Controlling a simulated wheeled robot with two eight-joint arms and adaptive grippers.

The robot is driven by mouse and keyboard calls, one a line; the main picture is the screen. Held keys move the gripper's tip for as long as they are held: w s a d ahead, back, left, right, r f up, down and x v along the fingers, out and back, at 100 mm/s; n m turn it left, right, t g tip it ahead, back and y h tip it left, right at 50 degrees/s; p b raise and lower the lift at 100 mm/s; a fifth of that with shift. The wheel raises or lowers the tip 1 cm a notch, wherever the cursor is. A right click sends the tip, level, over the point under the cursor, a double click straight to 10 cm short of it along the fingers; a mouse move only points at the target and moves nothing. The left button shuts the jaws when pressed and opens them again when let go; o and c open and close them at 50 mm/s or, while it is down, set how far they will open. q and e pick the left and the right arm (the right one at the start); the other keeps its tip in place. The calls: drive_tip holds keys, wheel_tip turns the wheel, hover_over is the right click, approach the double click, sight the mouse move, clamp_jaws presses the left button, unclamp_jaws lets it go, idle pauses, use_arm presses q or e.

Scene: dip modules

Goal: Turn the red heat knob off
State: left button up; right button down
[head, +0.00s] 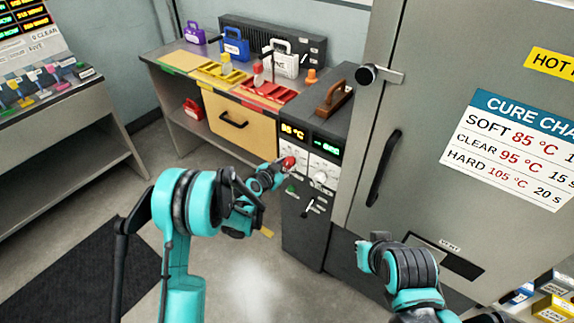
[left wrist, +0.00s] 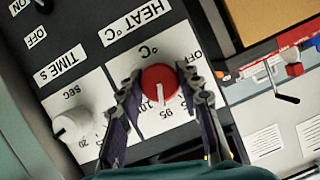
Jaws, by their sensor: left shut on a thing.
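The red heat knob (left wrist: 160,88) sits on a white plate marked HEAT °C (left wrist: 135,22) in the left wrist view. Its white pointer line faces the numbers below it, away from the OFF mark (left wrist: 192,58) at its right. My left gripper (left wrist: 161,98) is shut on the knob, one finger on each side. In the head view my left gripper (head: 279,168) reaches the knob (head: 289,162) on the dark control unit (head: 300,215). Part of my right arm shows at lower right; its gripper cannot be made out.
The white time knob (left wrist: 73,124) is beside the heat plate. A lit display (head: 293,131) reads about 85 °C above it. A grey chamber door with a black handle (head: 384,168) stands right of the unit. A bench with red trays (head: 265,92) stands left.

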use_arm(q)
drive_tip(key=n+h, duration=0.1)
drive_tip(key=n, duration=0.1)
drive_tip(key=n+g+h, duration=0.1)
drive_tip(key=shift+w+n+g, duration=0.1)
drive_tip(key=shift+n+g, duration=0.2)
drive_tip(key=shift+n, duration=0.1)
drive_tip(key=n+g+h, duration=0.1)
drive_tip(key=n+h, duration=0.2)
drive_tip(key=n, duration=0.1)
drive_tip(key=shift+a+f, duration=0.1)
drive_tip(key=n+h, duration=0.1)
drive_tip(key=n, duration=0.1)
drive_tip(key=n+h, duration=0.1)
drive_tip(key=n, duration=0.2)
drive_tip(key=shift+n+h, duration=0.3)
drive_tip(key=n+h, duration=0.1)
drive_tip(key=n, duration=0.4)
drive_tip(key=shift+t+h, duration=0.4)
idle(0.3)
drive_tip(key=o, duration=1.2)
drive_tip(key=shift+c, duration=0.2)
